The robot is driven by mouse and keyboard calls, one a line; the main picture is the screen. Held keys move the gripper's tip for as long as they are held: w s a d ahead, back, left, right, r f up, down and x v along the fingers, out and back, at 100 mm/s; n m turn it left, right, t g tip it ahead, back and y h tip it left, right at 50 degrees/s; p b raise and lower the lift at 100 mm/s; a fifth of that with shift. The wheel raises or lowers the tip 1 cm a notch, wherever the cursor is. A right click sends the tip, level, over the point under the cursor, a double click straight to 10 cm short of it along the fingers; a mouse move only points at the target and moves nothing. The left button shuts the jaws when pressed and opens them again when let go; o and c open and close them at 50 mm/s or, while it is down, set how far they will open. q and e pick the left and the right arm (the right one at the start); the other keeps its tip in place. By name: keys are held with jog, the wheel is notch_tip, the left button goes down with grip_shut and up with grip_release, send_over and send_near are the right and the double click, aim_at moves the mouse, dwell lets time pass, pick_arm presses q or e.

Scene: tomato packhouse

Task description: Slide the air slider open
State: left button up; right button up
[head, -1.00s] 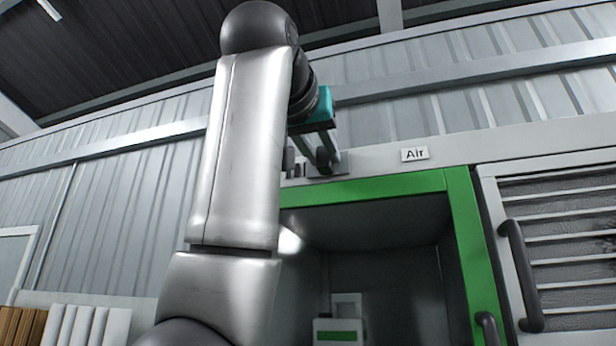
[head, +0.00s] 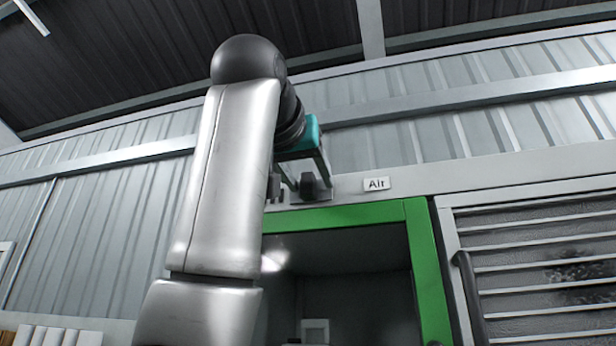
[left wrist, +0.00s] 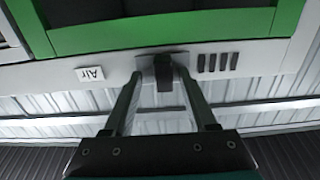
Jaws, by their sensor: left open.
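The air slider (head: 307,188) is a dark knob on a grey plate, on the pale band above the green frame and left of the "Air" label (head: 376,184). In the left wrist view the slider knob (left wrist: 163,74) shows upside down between my fingers. My left gripper (head: 305,182) reaches up to it, with a teal body. In the left wrist view the left gripper (left wrist: 161,76) is open, its fingers on either side of the knob. I cannot tell whether they touch it. My right gripper is not in view.
Several dark upright bars (left wrist: 218,62) sit beside the slider plate. Below is a green-framed opening (head: 428,270) with a dark inside. A louvred panel (head: 540,270) with a dark handle stands at the right. A corrugated wall rises behind.

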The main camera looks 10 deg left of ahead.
pick_arm(q)
jog(key=shift+s, duration=0.3)
jog(key=s+b, duration=0.6)
jog(key=s, duration=0.8)
jog(key=shift+s+a, duration=0.3)
jog(key=shift+s, duration=0.05)
jog(key=shift+w, duration=0.1)
